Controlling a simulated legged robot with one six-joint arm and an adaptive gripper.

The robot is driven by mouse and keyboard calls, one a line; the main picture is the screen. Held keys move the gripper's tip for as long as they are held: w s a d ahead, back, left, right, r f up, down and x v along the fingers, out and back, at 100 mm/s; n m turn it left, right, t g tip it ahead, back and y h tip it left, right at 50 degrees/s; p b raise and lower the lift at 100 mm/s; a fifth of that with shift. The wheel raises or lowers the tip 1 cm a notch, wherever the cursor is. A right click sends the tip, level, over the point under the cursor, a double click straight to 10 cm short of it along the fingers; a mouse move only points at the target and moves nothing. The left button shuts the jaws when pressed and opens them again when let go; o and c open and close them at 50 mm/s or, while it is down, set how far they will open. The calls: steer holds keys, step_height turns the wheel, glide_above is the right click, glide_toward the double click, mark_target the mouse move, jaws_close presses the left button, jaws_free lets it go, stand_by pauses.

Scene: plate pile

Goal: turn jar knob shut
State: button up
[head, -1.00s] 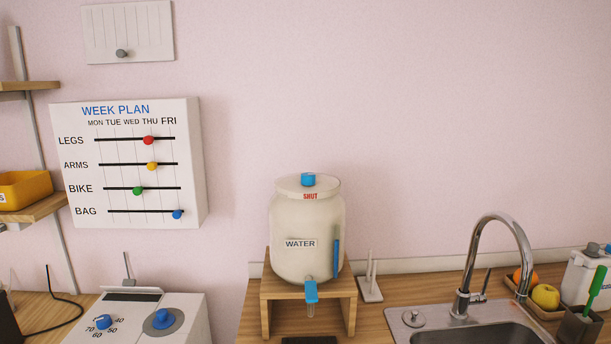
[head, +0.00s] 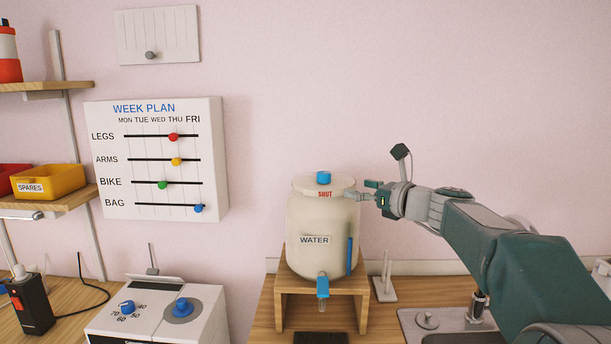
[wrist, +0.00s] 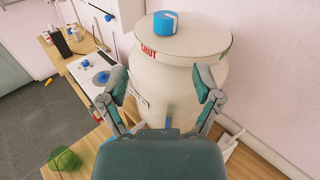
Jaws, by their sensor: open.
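A cream water jar (head: 322,220) stands on a wooden stand, with a round lid (head: 318,185) on top. A blue knob (head: 323,178) sits in the middle of the lid, with red "SHUT" lettering on the lid's front rim. In the wrist view the blue knob (wrist: 166,25) has a pale mark on its top, and a green mark shows at the lid's right edge. My gripper (head: 369,191) is just right of the jar's upper part, a little below the knob. In the wrist view my gripper (wrist: 161,88) is open and empty, its fingers apart before the jar; it is clear of the knob.
The wooden stand (head: 279,300) holds the jar above the counter. A blue tap (head: 322,287) sticks out at the jar's lower front. A white box with blue dials (head: 160,310) is at left, and a sink (head: 427,320) is at right. The wall above the jar is clear.

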mark_target(329, 175)
steer(key=shift+m+t, duration=0.3)
steer(key=shift+m, duration=0.1)
steer(key=x, duration=1.1)
steer(key=shift+w+r, duration=0.4)
steer(key=shift+w, duration=0.1)
jaws_close()
